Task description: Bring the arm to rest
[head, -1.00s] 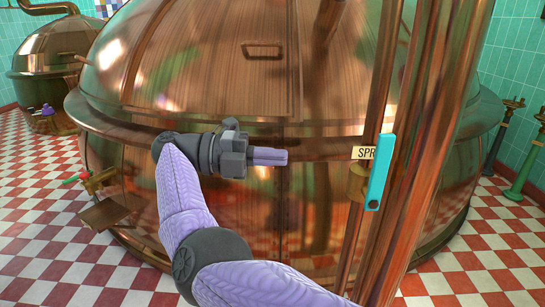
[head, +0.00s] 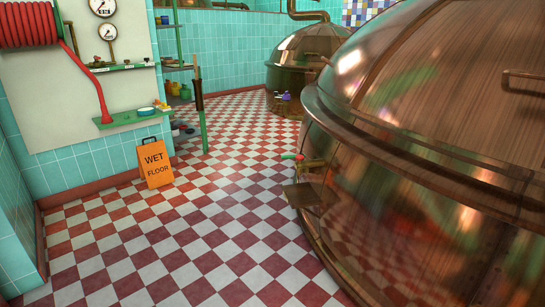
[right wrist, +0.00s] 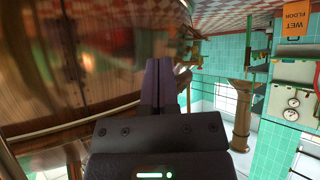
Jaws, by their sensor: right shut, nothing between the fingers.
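My right gripper (right wrist: 158,85) shows only in the right wrist view. Its two dark purple fingers are together, with nothing between them. It is close to a large copper kettle, whose shiny surface (right wrist: 70,60) fills the left of that view. The same kettle (head: 440,150) fills the right half of the head view. Neither of my arms shows in the head view, and my left gripper is in no view.
An orange wet floor sign (head: 155,165) stands by the left wall, below a red hose reel (head: 28,25). A smaller copper kettle (head: 305,52) stands at the back. A brown flap (head: 303,195) juts from the large kettle. The checkered floor between is clear.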

